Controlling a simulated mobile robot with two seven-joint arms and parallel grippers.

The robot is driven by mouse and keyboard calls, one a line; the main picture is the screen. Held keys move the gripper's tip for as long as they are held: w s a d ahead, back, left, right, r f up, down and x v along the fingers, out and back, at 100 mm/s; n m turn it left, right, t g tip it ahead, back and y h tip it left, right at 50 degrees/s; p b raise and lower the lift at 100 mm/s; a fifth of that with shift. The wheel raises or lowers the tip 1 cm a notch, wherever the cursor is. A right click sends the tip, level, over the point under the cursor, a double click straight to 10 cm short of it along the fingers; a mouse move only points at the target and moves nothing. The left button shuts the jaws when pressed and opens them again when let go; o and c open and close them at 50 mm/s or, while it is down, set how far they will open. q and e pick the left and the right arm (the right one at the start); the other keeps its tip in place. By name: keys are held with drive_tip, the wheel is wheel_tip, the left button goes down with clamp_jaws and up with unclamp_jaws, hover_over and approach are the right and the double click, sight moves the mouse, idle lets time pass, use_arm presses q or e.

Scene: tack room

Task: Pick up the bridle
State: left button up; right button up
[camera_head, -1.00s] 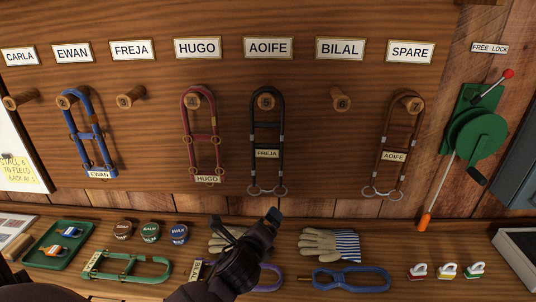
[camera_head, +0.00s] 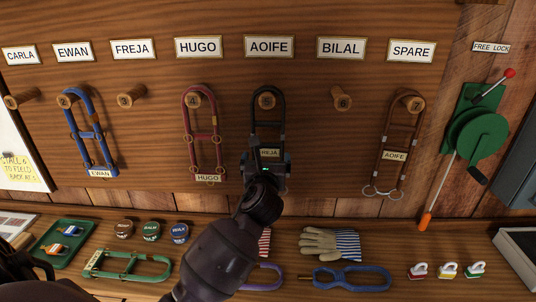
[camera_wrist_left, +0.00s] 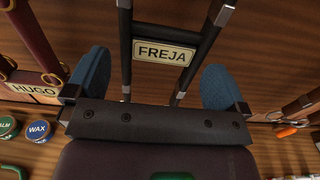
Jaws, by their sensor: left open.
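A black bridle (camera_head: 283,125) with a FREJA tag hangs from peg 5, under the AOIFE nameplate (camera_head: 269,46). My left gripper (camera_head: 266,162) is in front of its lower part and hides its bottom end in the head view. In the left wrist view the open blue fingertips (camera_wrist_left: 155,82) stand one on each side of the bridle's two straps, with the FREJA tag (camera_wrist_left: 165,53) between and beyond them. I cannot tell whether the fingers touch the straps. My right gripper is not in view.
Other bridles hang on the board: blue (camera_head: 88,135), maroon (camera_head: 216,130), and brown (camera_head: 380,140) tagged AOIFE. Below, a shelf holds a green tray (camera_head: 45,258), tins, gloves (camera_head: 322,244) and loose straps. A green lever machine (camera_head: 478,135) is at right.

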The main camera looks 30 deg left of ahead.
sight(268, 154)
use_arm(q)
drive_tip(key=shift+x, duration=2.9)
drive_tip(key=shift+d, duration=0.15)
drive_tip(key=c, duration=1)
